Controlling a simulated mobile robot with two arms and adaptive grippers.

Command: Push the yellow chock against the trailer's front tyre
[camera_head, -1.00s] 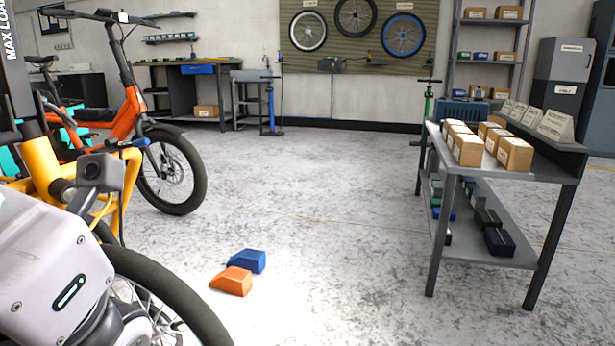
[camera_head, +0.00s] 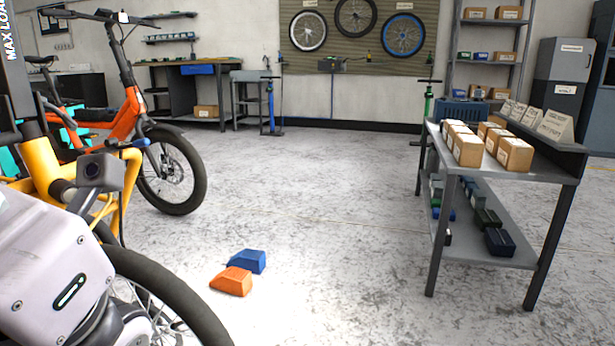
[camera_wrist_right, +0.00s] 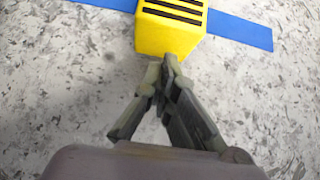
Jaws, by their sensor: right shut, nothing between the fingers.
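The yellow chock (camera_wrist_right: 172,35), with dark ribs on top, lies on the floor at the top of the right wrist view, over a blue strip (camera_wrist_right: 238,31). My right gripper (camera_wrist_right: 168,62) is shut and empty, its fingertips at the chock's near edge; I cannot tell whether they touch it. I do not see the yellow chock or the right gripper in the head view. A dark tyre (camera_head: 183,300) shows at the lower left there, partly behind my arm; I cannot tell whether it belongs to the trailer. My left gripper's fingers do not show.
An orange block (camera_head: 231,281) and a blue block (camera_head: 248,261) lie on the floor beside the dark tyre. An orange bike (camera_head: 133,110) stands at the left. A grey bench (camera_head: 555,168) with boxes stands at the right. The middle floor is clear.

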